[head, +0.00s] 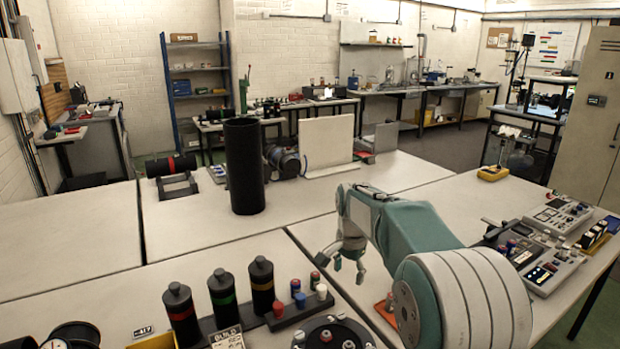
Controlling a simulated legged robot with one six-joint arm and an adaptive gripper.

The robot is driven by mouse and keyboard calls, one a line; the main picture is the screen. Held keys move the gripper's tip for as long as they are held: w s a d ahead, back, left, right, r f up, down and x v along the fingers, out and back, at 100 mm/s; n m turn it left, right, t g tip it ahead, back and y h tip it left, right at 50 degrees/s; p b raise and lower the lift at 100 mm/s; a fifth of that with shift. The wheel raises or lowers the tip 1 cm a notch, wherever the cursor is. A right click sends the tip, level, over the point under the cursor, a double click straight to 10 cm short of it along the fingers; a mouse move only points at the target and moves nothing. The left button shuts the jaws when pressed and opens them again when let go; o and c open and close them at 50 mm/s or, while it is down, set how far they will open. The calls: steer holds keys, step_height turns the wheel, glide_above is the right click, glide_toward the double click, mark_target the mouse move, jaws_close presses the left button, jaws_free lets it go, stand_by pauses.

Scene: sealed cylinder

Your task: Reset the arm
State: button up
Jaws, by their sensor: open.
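My arm shows at the right in the head view, teal and grey, reaching out over the near white table. My gripper (348,266) hangs at its end, fingers pointing down and apart, empty. It is above the table, right of the black bottles and small capped vials. A tall black open cylinder (244,168) stands upright on the table behind, to the left of my gripper and apart from it.
Black bottles with red, green and yellow bands (222,298) stand front left beside small capped vials (299,292). Control panels (530,262) sit at the right. A horizontal black cylinder (171,166) lies on a stand at the back left. The left tabletop (65,240) is clear.

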steer(key=s+d+r+n+t, duration=0.1)
steer(key=s+d+r+n, duration=0.1)
steer(key=s+r, duration=0.5)
steer(key=s+d+r+n+t, duration=0.2)
steer(key=s+r, duration=0.1)
steer(key=s, duration=0.7)
steer(key=s+f+n+t, duration=0.1)
steer(key=s+f+n, duration=0.1)
steer(key=s, duration=0.6)
steer(key=s+d+f+n+t, duration=0.1)
steer(key=s+f+n, duration=0.1)
steer(key=s, duration=0.6)
steer(key=shift+s+d+n, duration=0.15)
steer(key=shift+s+n, duration=0.25)
steer(key=shift+n, duration=0.1)
